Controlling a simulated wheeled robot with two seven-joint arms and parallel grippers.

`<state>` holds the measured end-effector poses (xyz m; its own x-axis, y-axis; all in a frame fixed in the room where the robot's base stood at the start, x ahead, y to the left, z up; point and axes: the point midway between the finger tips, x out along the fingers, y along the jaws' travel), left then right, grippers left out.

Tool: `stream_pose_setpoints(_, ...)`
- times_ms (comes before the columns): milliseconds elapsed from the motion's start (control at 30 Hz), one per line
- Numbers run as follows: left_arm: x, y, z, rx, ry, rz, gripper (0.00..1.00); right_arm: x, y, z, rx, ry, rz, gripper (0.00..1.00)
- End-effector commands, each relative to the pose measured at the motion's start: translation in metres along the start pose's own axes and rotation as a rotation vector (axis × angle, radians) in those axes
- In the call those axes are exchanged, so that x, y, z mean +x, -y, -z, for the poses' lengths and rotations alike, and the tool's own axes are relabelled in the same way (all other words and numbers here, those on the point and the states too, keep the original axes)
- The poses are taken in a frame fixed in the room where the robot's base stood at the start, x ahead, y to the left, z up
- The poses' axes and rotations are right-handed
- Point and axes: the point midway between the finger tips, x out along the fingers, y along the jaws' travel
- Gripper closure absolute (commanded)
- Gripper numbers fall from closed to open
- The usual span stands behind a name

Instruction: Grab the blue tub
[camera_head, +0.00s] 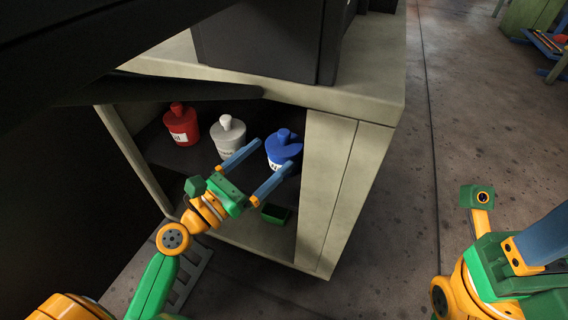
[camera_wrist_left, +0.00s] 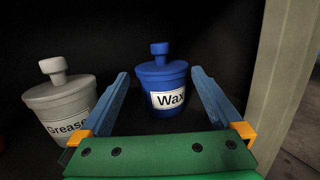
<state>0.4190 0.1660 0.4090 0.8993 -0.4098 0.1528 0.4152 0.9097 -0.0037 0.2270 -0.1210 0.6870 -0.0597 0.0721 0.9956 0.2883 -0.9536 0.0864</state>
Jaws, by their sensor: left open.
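The blue tub (camera_head: 283,148) stands upright on the dark shelf inside the cabinet, the rightmost of three tubs. In the left wrist view the blue tub (camera_wrist_left: 162,84) has a round knob on its lid and a white label reading "Wax". My left gripper (camera_head: 270,158) is open, its two blue fingers pointing at the tub.
A grey tub (camera_head: 229,138) labelled "Grease" stands just left of the blue tub, and a red tub (camera_head: 181,124) stands farther left. The cabinet's right side panel (camera_head: 325,180) is close to the blue tub. A small green tray (camera_head: 275,213) lies below the gripper.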

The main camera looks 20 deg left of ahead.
Motion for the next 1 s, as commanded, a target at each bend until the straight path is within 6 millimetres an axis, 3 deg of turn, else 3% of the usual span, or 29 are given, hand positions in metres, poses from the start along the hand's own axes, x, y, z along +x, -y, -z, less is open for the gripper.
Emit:
stream_pose_setpoints(233,0.047,0.001,-0.008,0.001,0.002,-0.001,0.0,0.0,-0.001,-0.003,0.002,0.021,-0.006,0.5)
stream_pose_setpoints(500,0.054,0.001,-0.007,0.002,-0.004,-0.001,0.0,0.0,-0.001,-0.003,0.002,0.021,-0.005,0.5)
stream_pose_setpoints(567,0.054,0.001,-0.007,0.003,-0.004,-0.001,0.14,0.0,-0.001,-0.003,0.002,0.021,-0.005,0.5)
stream_pose_setpoints(833,0.054,0.001,-0.006,0.003,-0.004,-0.001,0.86,0.0,-0.001,-0.003,0.002,0.022,-0.005,0.5)
stream_pose_setpoints(1000,0.054,0.001,-0.007,0.003,-0.003,-0.002,0.86,0.0,-0.001,-0.004,0.002,0.022,-0.005,0.5)
